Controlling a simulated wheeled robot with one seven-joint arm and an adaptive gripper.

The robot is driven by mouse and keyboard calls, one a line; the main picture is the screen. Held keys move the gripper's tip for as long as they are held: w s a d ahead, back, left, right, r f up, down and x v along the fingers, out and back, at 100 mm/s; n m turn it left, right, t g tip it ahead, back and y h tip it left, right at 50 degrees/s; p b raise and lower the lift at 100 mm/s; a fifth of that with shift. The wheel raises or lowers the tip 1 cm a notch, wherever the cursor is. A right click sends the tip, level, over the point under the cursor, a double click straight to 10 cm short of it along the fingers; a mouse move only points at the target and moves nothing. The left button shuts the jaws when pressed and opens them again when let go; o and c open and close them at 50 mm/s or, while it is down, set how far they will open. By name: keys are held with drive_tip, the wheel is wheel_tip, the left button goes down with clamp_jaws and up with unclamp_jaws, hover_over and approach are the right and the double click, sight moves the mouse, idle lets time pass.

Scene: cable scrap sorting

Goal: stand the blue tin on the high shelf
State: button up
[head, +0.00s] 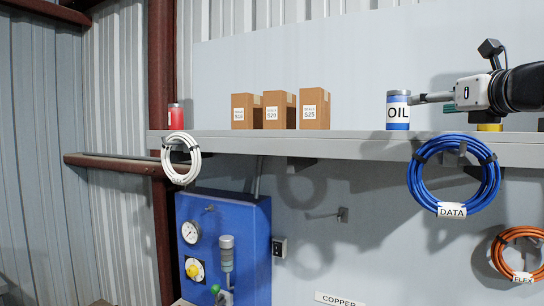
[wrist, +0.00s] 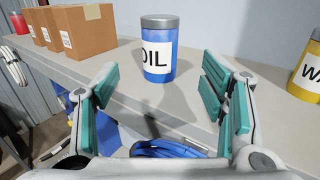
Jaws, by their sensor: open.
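The blue tin (head: 397,113), labelled "OIL" with a grey lid, stands upright on the high shelf (head: 345,147). It also shows in the wrist view (wrist: 159,58), standing on the shelf top (wrist: 118,75) ahead of the fingers. My gripper (head: 418,99) comes in from the right in the head view, its fingertips beside the tin. In the wrist view my gripper (wrist: 160,88) is open and empty, with its teal finger pads spread on either side and the tin beyond them. Contact cannot be seen.
Several cardboard boxes (head: 277,110) and a red tin (head: 175,117) stand left on the shelf. A yellow tin (wrist: 310,70) stands to the right. Blue (head: 453,174), white (head: 181,158) and orange (head: 518,254) cable coils hang below. The shelf between boxes and blue tin is clear.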

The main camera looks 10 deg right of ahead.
drive_tip(key=s+a+f+n+g+y, duration=0.2)
drive_tip(key=s+a+f+n+g, duration=0.2)
drive_tip(key=a+f+n, duration=0.55)
drive_tip(key=s+a+f+n+g+y, duration=0.2)
drive_tip(key=s+a+f+n+g, duration=0.15)
drive_tip(key=a+f+n, duration=0.65)
drive_tip(key=s+a+f+n+g+h, duration=0.2)
drive_tip(key=s+f+n+g+h, duration=0.2)
drive_tip(key=s+f+n, duration=1)
drive_tip(key=shift+s+n+g, duration=0.45)
drive_tip(key=shift+s+n, duration=0.3)
drive_tip(key=shift+n, duration=0.5)
